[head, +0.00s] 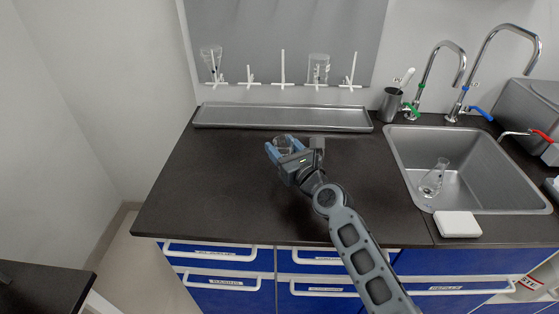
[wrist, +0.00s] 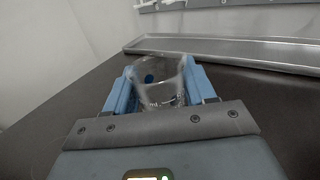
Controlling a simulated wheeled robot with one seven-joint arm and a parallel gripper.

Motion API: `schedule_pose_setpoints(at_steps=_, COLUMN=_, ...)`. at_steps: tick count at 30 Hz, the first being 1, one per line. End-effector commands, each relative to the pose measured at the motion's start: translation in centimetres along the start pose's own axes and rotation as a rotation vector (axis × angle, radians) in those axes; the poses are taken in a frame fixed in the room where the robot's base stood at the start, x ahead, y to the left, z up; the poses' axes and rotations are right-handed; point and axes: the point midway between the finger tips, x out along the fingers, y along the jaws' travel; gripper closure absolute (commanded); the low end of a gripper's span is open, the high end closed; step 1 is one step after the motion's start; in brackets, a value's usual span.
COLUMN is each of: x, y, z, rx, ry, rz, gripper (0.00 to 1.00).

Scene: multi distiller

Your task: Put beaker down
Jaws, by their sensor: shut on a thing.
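The beaker (wrist: 160,88) is clear glass and sits upright between the blue fingers of my gripper (wrist: 158,85) in the wrist view. My gripper is shut on it. In the head view the beaker (head: 284,144) shows at the end of my arm, with my gripper (head: 280,150) over the middle of the dark countertop (head: 220,185), in front of the long metal tray. The beaker's base is mostly hidden by my gripper, so I cannot tell whether it touches the counter.
A long grey tray (head: 280,125) lies along the back wall, below a drying rack (head: 285,40) holding glassware. At the right, a sink (head: 470,185) contains a flask (head: 433,180). A white block (head: 457,225) lies at the sink's front edge. The counter's left side is clear.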

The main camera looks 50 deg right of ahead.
Motion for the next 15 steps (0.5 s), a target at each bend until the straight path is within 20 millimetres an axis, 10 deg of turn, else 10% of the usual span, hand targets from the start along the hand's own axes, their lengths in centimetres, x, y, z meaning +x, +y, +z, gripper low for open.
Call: schedule_pose_setpoints(at_steps=15, x=0.5, y=0.7, z=-4.5, rx=0.000, ry=-0.001, rz=0.000, gripper=0.72)
